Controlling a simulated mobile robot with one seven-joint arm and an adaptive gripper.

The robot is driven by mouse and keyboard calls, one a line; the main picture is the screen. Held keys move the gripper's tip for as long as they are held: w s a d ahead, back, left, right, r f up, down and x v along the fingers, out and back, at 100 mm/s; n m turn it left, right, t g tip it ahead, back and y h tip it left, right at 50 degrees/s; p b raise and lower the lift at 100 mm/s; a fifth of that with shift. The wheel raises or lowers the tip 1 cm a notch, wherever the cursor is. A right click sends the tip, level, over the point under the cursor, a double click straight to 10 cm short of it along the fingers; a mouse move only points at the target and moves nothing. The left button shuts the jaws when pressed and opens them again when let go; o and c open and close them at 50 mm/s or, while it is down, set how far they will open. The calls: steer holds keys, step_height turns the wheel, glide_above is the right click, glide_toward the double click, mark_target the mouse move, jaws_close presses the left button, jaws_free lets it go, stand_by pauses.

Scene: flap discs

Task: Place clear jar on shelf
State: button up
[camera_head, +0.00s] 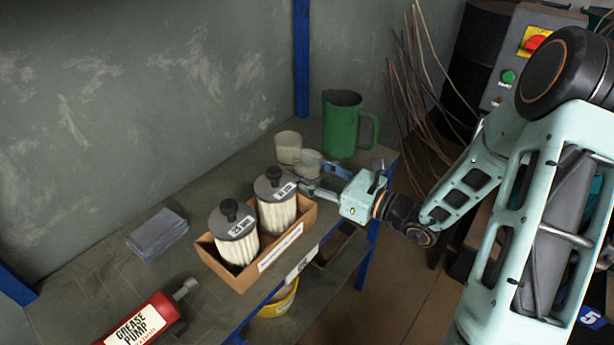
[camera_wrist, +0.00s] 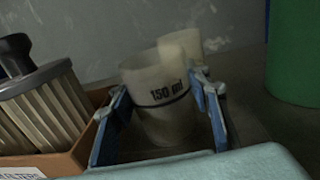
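A clear, cloudy jar (camera_wrist: 158,98) marked "150 ml" stands between the two fingers of my gripper (camera_wrist: 158,92) in the wrist view. The fingertips lie close to its two sides; whether they press on it I cannot tell. In the head view this jar (camera_head: 309,160) is partly hidden by my gripper (camera_head: 318,177). A second cloudy jar (camera_head: 288,146) stands just behind it, and its top shows in the wrist view (camera_wrist: 181,46). The jars are over the far end of the grey shelf top (camera_head: 105,240). Whether the held-in jar touches the surface is unclear.
A cardboard box (camera_head: 272,257) with two filters (camera_head: 277,212) stands left of my gripper. A green jug (camera_head: 342,125) stands behind it. A grease pump (camera_head: 140,322) and a grey stack (camera_head: 157,233) are farther left. A blue post (camera_head: 301,60) rises at the back.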

mark_target(305, 157)
steer(key=shift+c, duration=1.1)
steer(key=shift+r, duration=0.25)
step_height(305, 157, up, 3)
steer(key=shift+s+r+p, duration=0.1)
steer(key=shift+r+p, duration=0.1)
steer(key=shift+p, duration=0.65)
steer(key=s+d+r+p, duration=0.4)
steer(key=s+r+p, duration=0.5)
steer(key=s+p, duration=0.4)
steer(key=p, duration=0.5)
steer(key=w+d+r+m+t+h+p, duration=0.5)
steer(key=w+d+r+t+h+p, duration=0.1)
steer(key=w+d+r+p, duration=0.4)
steer(key=shift+w+d+r+m+p, duration=0.3)
steer(key=shift+w+d+p, duration=0.1)
steer(key=shift+w+p, duration=0.6)
